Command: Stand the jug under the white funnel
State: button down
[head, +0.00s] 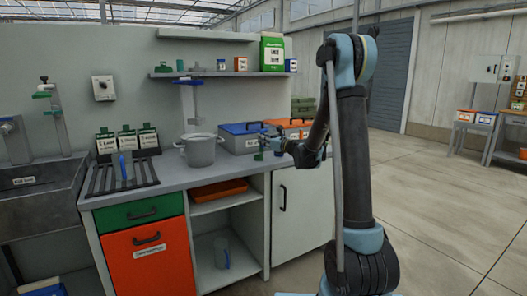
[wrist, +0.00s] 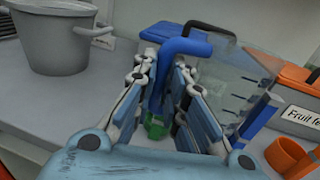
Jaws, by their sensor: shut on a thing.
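A clear jug (wrist: 245,78) with a blue handle (wrist: 187,46) and blue level marks is at my gripper in the wrist view. My gripper (wrist: 165,105) is shut on the blue handle, which runs down between the two fingers. In the head view my gripper (head: 284,146) is at the counter's right part, in front of the lidded boxes; the jug is too small to make out clearly there. I cannot tell whether its base touches the counter.
A grey pot (head: 200,150) stands left of my gripper. A blue-lidded box (head: 240,146) and an orange-lidded box (wrist: 313,112) stand behind. An orange cup (wrist: 290,155) is close on the right, and a green object (wrist: 155,127) lies below the fingers. A rack (head: 110,178) is farther left.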

notch_tip(320, 180, up, 12)
dwell(0.4)
